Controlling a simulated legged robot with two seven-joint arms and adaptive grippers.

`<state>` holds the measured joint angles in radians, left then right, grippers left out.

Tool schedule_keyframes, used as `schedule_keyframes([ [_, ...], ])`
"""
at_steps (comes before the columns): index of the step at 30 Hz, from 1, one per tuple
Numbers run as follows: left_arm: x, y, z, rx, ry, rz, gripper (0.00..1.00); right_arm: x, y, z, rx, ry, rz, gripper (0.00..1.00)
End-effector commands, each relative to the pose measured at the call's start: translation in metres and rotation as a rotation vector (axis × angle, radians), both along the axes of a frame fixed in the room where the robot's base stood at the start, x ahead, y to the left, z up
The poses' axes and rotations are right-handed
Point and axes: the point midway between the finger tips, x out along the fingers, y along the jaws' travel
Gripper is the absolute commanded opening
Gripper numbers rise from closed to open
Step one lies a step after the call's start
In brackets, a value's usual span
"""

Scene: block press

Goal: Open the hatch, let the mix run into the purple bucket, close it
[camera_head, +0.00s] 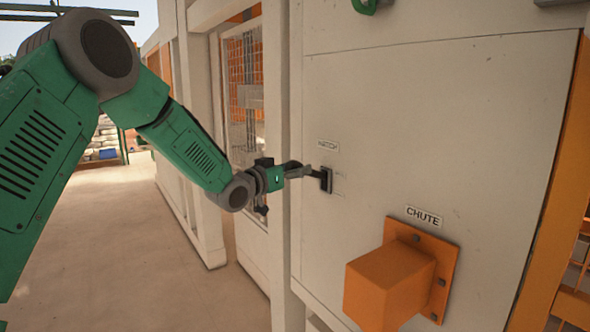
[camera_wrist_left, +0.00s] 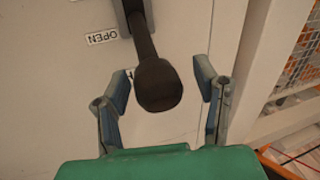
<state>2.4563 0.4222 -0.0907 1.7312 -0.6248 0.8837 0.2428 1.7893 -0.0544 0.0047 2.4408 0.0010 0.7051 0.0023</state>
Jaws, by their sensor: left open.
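The hatch lever (camera_head: 326,181) is a dark handle on the pale machine wall, just under the HATCH label (camera_head: 328,145). My left gripper (camera_head: 304,171) is at the lever's outer end. In the left wrist view, the lever's round dark knob (camera_wrist_left: 159,86) is between the two spread fingers of this gripper (camera_wrist_left: 164,84), with a visible gap on each side. The orange chute (camera_head: 388,284) sticks out of the wall to the lower right, under the CHUTE label (camera_head: 424,216). The purple bucket is in neither view. My right gripper is out of view.
An OPEN label (camera_wrist_left: 102,37) shows upside down beside the lever in the left wrist view. Pale frame posts and a mesh guard (camera_head: 243,85) stand left of the panel. The floor (camera_head: 130,240) at the left is clear.

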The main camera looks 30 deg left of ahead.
Motion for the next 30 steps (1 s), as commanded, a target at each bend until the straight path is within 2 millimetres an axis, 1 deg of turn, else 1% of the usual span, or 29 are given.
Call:
schedule_keyframes([
  [8,0.001,0.000,-0.001,-0.001,0.001,0.000,0.56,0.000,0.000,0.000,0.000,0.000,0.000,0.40],
  [9,0.001,0.000,-0.001,-0.001,0.001,0.000,0.41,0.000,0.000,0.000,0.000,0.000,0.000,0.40],
  [11,0.001,0.000,0.000,-0.001,0.001,0.000,0.20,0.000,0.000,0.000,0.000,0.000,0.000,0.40],
  [12,0.001,0.000,0.000,-0.001,0.001,0.001,0.06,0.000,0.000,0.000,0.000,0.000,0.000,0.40],
  [13,0.001,0.000,-0.001,-0.001,0.001,0.001,0.00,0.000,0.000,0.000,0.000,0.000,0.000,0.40],
  [20,0.001,0.001,-0.001,-0.001,-0.001,0.002,0.00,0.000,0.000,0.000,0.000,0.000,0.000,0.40],
  [23,0.001,0.001,-0.003,-0.005,-0.007,0.002,0.00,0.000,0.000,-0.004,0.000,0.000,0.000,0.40],
  [26,0.000,0.002,-0.007,-0.013,-0.024,0.002,0.00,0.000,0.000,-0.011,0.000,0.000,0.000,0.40],
  [30,-0.002,0.003,-0.017,-0.033,-0.071,0.003,0.00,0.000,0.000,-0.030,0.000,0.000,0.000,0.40],
])
